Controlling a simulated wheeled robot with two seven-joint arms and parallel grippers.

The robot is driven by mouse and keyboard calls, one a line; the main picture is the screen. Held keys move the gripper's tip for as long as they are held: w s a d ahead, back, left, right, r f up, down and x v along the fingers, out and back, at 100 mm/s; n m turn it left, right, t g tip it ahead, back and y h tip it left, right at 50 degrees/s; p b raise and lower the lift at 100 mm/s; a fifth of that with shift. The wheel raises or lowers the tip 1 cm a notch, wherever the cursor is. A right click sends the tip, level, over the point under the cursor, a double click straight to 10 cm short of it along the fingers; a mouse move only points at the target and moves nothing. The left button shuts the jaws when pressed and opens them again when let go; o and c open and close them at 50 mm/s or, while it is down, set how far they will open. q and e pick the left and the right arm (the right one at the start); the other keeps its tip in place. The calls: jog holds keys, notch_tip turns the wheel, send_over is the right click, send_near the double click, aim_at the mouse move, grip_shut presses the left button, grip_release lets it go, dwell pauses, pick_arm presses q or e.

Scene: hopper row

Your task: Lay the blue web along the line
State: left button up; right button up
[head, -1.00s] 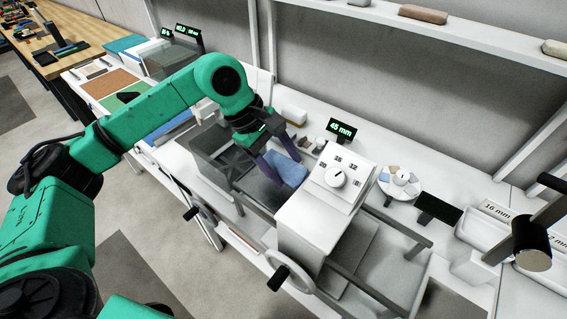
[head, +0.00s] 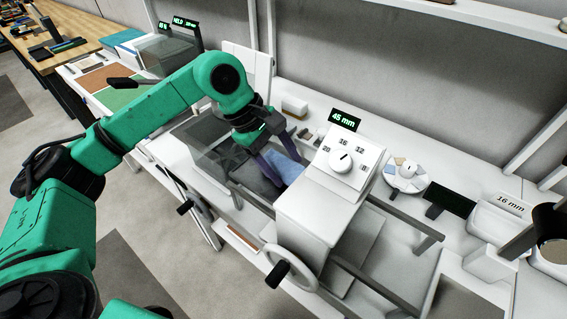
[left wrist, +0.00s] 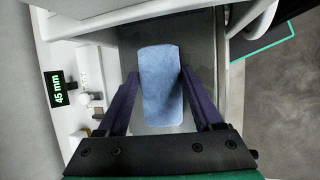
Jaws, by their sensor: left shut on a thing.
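The blue web (left wrist: 160,85) is a soft-looking light blue block with rounded corners. In the left wrist view it lies lengthwise between the two purple fingers of my left gripper (left wrist: 159,78), which is shut on it. In the head view the blue web (head: 281,166) shows partly, between the fingers of my left gripper (head: 287,172). It is over a dark bed at the left side of the white machine (head: 310,212). I cannot tell whether it touches the bed. I cannot make out a marked line. My right gripper is not in view.
The white machine has a numbered dial (head: 341,161), a handwheel (head: 291,271) and rails to its right. A display (head: 345,119) reads 45 mm. A round segmented dish (head: 407,174) stands to the right.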

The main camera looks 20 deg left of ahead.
pick_arm(q)
jog(key=shift+f, duration=0.35)
jog(key=o, duration=1.4)
jog(key=shift+d, duration=0.1)
jog(key=shift+f, duration=0.1)
jog(key=shift+p+v, duration=0.35)
jog(key=shift+v, duration=1.35)
